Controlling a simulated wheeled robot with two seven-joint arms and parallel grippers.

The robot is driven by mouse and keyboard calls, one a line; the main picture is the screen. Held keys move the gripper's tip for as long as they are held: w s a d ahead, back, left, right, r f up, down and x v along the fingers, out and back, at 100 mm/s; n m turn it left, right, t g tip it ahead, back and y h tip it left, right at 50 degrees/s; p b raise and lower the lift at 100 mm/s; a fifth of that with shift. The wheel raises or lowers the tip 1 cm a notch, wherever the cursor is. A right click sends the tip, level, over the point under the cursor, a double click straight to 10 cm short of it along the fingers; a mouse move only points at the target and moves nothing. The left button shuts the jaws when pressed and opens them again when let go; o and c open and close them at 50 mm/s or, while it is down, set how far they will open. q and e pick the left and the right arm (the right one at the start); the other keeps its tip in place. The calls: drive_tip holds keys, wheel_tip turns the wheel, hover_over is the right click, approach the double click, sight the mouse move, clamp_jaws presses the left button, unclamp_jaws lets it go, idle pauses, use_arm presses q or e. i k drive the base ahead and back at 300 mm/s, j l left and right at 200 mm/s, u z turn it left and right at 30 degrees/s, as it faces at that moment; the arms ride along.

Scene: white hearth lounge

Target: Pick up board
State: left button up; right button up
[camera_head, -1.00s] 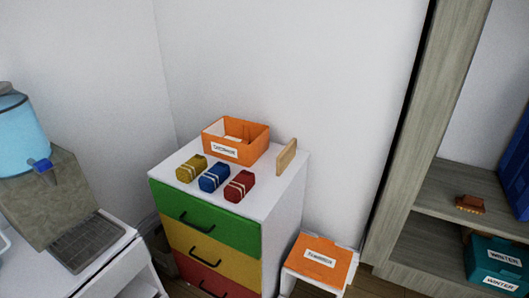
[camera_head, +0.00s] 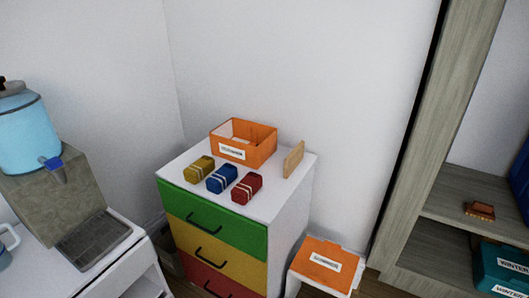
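A small light-wood board (camera_head: 294,160) stands upright on edge near the right side of the white top of a drawer cabinet (camera_head: 183,170). It is beside an orange open box (camera_head: 262,149) with a white label, with a small gap between them. Neither of my grippers is in the camera_head view.
Yellow (camera_head: 199,169), blue (camera_head: 222,178) and red (camera_head: 247,188) strapped bundles lie in front of the box. An orange lid-like panel (camera_head: 325,263) rests on a low white stand at the right. A water dispenser (camera_head: 28,130) stands left; a grey wooden shelf (camera_head: 480,197) stands right.

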sight(292, 161)
drive_tip(key=i+j+z, duration=0.1)
drive_tip(key=i+j, duration=0.3)
drive_tip(key=i+j+z, duration=0.15)
drive_tip(key=i+j, duration=0.2)
drive_tip(key=j, duration=0.3)
